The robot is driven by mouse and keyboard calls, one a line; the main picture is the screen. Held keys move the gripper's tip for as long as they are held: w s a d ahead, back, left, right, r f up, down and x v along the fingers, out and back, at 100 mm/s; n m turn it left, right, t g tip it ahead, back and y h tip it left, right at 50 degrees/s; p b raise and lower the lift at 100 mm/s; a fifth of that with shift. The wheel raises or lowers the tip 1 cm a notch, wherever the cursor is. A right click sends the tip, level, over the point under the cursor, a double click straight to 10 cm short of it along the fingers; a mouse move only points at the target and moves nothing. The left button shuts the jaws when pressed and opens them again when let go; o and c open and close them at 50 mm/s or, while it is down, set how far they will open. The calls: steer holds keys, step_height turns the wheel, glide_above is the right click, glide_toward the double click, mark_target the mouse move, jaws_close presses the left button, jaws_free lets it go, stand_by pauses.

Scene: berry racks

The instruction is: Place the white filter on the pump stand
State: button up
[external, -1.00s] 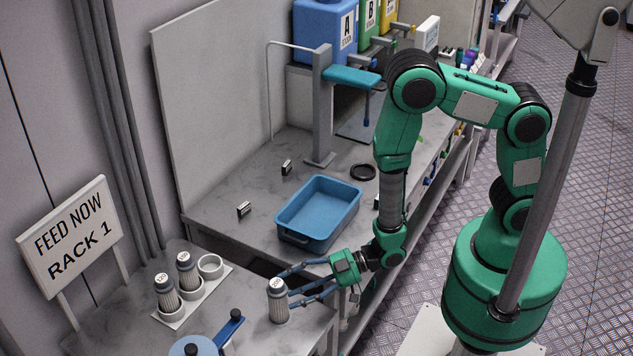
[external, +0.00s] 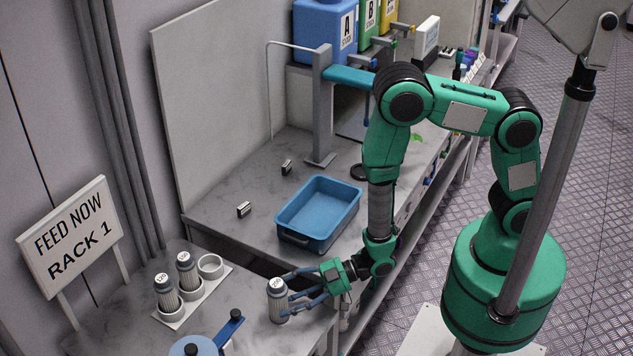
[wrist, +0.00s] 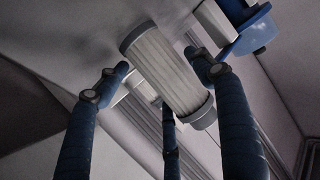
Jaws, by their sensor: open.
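A white pleated filter with a grey cap (external: 277,301) stands upright on the near table. My gripper (external: 288,291) is open, its blue fingers reaching to the filter from the right. In the wrist view the filter (wrist: 166,70) lies between the spread fingers (wrist: 165,85); whether any finger touches it I cannot tell. The pump stand holder, a white tray with round cups (external: 211,267), is left of the filter. Two similar filters, one in front (external: 165,292) and one behind (external: 187,270), stand in its cups, and the cup at the right end is empty. Which piece is named the pump stand is unclear.
A blue round-lidded thing with a handle (external: 231,327) stands near the front of the table. A blue bin (external: 318,212) is on the higher bench behind my gripper. A sign reading FEED NOW RACK 1 (external: 72,236) stands at the left.

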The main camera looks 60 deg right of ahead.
mark_target(275, 279)
steer(key=shift+x, duration=1.1)
steer(key=c, duration=1.1)
steer(key=shift+r, duration=0.15)
steer(key=shift+r+p, duration=0.95)
steer(key=shift+r, duration=3.9)
